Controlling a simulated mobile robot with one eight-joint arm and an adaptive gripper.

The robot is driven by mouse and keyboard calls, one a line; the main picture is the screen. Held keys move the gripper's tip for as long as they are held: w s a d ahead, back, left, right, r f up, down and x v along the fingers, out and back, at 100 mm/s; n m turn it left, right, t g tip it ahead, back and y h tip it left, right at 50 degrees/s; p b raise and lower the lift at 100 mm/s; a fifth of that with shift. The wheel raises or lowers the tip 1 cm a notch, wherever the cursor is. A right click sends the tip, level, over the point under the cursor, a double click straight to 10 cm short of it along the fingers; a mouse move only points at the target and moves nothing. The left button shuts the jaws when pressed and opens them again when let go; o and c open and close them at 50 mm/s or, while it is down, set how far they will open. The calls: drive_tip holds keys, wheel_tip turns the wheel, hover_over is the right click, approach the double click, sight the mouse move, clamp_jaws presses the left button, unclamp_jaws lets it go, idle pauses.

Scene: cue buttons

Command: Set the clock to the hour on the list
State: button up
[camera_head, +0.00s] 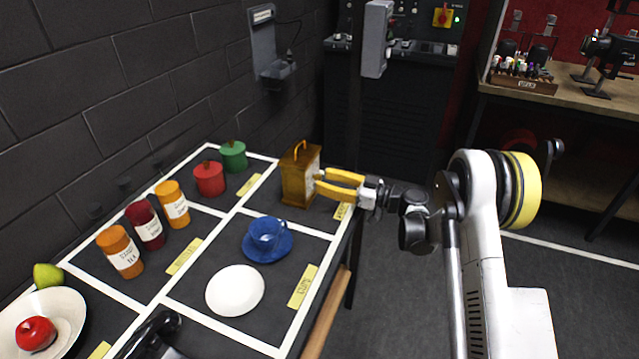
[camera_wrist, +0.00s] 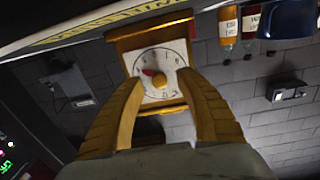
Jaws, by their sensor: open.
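The clock (camera_head: 297,178) is a brown wooden box with a yellow handle on top. It stands at the back right of the table, near its edge. In the wrist view the clock (camera_wrist: 122,44) shows a white dial (camera_wrist: 168,62) with a yellow knob (camera_wrist: 164,76) and a red pointer (camera_wrist: 148,72). My gripper (camera_head: 318,183) has yellow fingers and is open at the dial. In the wrist view its fingertips (camera_wrist: 166,82) lie on either side of the knob; I cannot tell whether they touch it. No list is readable in these views.
The table (camera_head: 205,262) is divided by white lines. A blue cup (camera_head: 267,233) on a saucer and a white plate (camera_head: 235,290) stand in front of the clock. Red and green canisters (camera_head: 209,178) and several labelled jars (camera_head: 120,251) stand to the left. A block wall borders the table.

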drive_tip(key=shift+x, duration=1)
drive_tip(key=shift+d, duration=0.1)
clamp_jaws()
drive_tip(key=shift+m, duration=0.4)
drive_tip(key=m, duration=0.3)
drive_tip(key=shift+m, duration=0.4)
drive_tip(key=m, duration=0.8)
drive_tip(key=shift+m, duration=0.3)
drive_tip(key=m, duration=0.4)
drive_tip(key=shift+g, duration=0.4)
